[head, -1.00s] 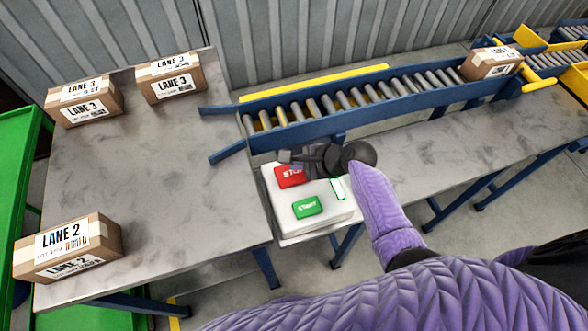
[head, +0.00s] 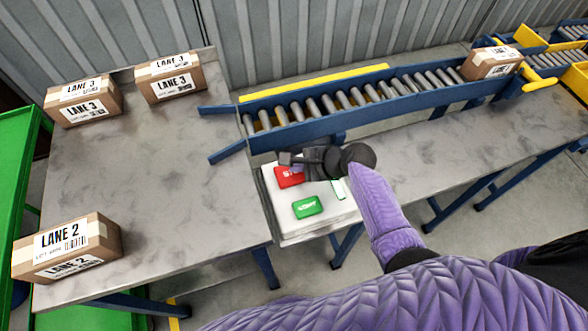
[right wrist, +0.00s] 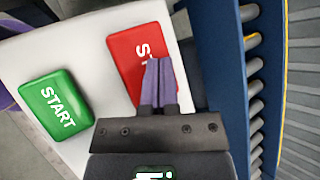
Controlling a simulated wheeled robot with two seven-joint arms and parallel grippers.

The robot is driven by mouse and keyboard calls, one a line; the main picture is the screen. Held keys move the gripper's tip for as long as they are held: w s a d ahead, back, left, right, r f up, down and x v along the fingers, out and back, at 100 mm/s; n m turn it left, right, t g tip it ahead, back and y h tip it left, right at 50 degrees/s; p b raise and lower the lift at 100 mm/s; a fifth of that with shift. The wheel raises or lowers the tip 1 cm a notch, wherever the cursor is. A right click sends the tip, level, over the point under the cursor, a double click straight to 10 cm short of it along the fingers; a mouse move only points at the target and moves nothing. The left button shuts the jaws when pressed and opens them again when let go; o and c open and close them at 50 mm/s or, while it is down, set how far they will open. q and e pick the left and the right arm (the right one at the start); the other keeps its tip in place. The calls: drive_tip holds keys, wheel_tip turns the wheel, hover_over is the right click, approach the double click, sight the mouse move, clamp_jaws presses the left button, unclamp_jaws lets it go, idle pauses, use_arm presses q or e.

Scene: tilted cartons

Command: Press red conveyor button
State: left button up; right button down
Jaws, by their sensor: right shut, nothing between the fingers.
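The red STOP button (head: 288,177) sits on a white control box (head: 322,222) beside the conveyor's near end. The green START button (head: 307,207) is on the same box, nearer to me. My right gripper (head: 288,159) is over the far edge of the red button and partly hides it. In the right wrist view the closed purple fingers (right wrist: 158,82) overlap the red button (right wrist: 138,62), covering part of its lettering. I cannot tell whether the fingertips touch it. The green button (right wrist: 56,105) is left of the fingers there. My left gripper is not in view.
A blue roller conveyor (head: 350,100) runs behind the box, with a carton (head: 491,63) at its far end. On the grey table (head: 170,190) stand two LANE 3 cartons (head: 84,101) (head: 171,77) and a LANE 2 carton (head: 66,249). The table's middle is clear.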

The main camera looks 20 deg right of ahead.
drive_tip(key=shift+f+b, duration=0.4)
drive_tip(key=shift+f, duration=0.15)
idle(0.4)
idle(0.4)
drive_tip(key=shift+r+p, duration=1)
drive_tip(key=shift+p, duration=0.15)
wheel_tip(320, 180, up, 5)
drive_tip(key=p, duration=0.5)
drive_tip(key=shift+r+p, duration=0.15)
drive_tip(key=shift+p, duration=0.15)
